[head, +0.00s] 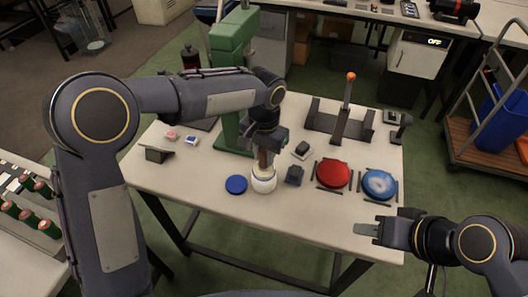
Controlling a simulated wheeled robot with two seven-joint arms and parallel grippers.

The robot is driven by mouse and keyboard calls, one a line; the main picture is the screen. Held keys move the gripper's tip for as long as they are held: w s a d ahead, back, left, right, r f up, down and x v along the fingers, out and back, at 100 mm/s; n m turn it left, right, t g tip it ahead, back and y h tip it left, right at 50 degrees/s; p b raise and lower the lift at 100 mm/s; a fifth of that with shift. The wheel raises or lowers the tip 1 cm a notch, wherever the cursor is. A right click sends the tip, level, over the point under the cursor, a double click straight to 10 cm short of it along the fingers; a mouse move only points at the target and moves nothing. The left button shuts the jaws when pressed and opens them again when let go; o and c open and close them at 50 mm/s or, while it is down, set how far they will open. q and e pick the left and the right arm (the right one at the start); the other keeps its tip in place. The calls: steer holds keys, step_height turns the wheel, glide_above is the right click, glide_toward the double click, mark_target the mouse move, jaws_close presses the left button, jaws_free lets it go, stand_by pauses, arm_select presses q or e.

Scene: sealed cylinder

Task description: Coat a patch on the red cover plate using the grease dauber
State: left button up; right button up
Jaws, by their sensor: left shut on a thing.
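The red cover plate (334,173) lies flat on the table, right of the middle, between dark brackets. My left gripper (265,148) points down and is shut on the grease dauber (264,160), whose brown handle shows below the fingers. The dauber's lower end is hidden at the mouth of a white jar (263,183); I cannot tell how deep it sits. A blue lid (236,184) lies left of the jar. My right gripper (366,229) is over the table's front right edge, away from the plate; its finger gap is unclear.
A blue and white disc (379,184) lies right of the red plate. A small dark block (294,175) stands between jar and plate. A green column (233,90) rises behind my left gripper. A dark stand with an orange-tipped lever (350,77) is at the back right. The front table strip is clear.

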arm_select(q)
steer(key=shift+f+b, duration=0.3)
steer(key=shift+f, duration=0.2)
stand_by(0.9)
steer(key=shift+f, duration=0.1)
stand_by(0.9)
steer(key=shift+r+p, duration=3)
steer(key=shift+r, duration=0.6)
steer(key=shift+a+f, duration=0.1)
